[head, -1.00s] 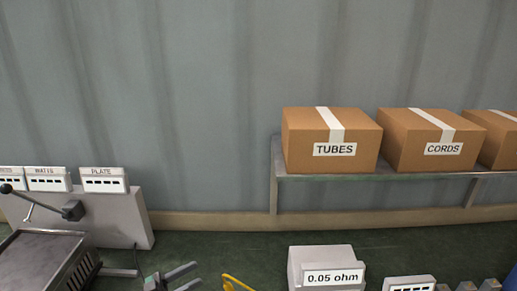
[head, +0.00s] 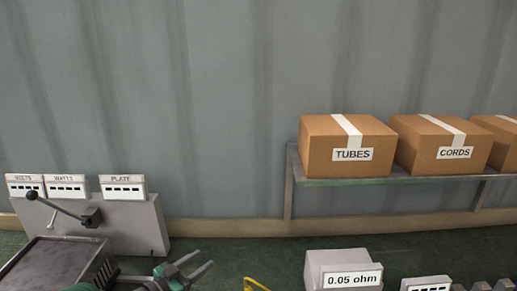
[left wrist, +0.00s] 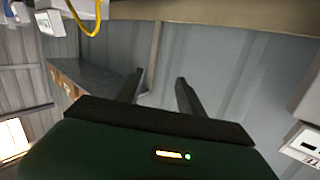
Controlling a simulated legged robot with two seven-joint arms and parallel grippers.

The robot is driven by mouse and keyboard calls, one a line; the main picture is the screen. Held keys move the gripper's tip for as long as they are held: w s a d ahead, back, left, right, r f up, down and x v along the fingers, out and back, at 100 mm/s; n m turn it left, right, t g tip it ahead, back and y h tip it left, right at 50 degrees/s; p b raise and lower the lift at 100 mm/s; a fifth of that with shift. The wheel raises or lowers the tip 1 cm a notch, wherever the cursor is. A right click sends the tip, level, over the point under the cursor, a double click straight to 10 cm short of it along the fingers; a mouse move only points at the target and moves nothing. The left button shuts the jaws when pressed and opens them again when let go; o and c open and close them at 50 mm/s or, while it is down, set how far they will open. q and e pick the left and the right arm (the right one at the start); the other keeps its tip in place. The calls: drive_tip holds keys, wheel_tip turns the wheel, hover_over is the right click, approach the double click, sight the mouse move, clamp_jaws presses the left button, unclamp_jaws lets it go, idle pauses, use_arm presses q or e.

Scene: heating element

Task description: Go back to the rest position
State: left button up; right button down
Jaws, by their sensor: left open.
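My left gripper (head: 197,272) shows at the bottom of the head view, between the lever panel and the 0.05 ohm block. Its two fingers are spread apart with nothing between them. In the left wrist view the same open fingers (left wrist: 158,88) point toward the grey wall and hold nothing. My right gripper is in neither view.
A panel (head: 140,228) with a lever and displays stands left, behind a dark metal surface (head: 50,265). The 0.05 ohm block (head: 335,265) and a yellow cable (head: 255,284) are right of the gripper. A shelf (head: 400,181) holds boxes, including TUBES (head: 345,150).

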use_arm(q)
drive_tip(key=s+a+f+n+g+y, duration=0.2)
drive_tip(key=s+a+n+y, duration=0.1)
drive_tip(key=s+y, duration=0.25)
drive_tip(key=s+a+f+n+g+y, duration=0.2)
drive_tip(key=s+a+n+g+y, duration=0.15)
drive_tip(key=s, duration=0.35)
drive_tip(key=s+d+f+n+g+y, duration=0.1)
drive_tip(key=s+d+g, duration=0.1)
drive_tip(key=s, duration=0.8)
drive_tip(key=s+d+f+n+g, duration=0.1)
drive_tip(key=s+d+g, duration=0.15)
drive_tip(key=s, duration=0.65)
wheel_tip(320, 180, down, 8)
drive_tip(key=b, duration=0.7)
drive_tip(key=shift+s+a+g+b, duration=0.3)
drive_tip(key=shift+s+b, duration=0.05)
drive_tip(key=shift+s, duration=0.05)
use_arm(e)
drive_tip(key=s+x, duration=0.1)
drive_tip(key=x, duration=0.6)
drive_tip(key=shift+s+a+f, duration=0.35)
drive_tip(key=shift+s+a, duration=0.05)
use_arm(q)
drive_tip(key=shift+a+f, duration=0.1)
drive_tip(key=shift+a, duration=0.2)
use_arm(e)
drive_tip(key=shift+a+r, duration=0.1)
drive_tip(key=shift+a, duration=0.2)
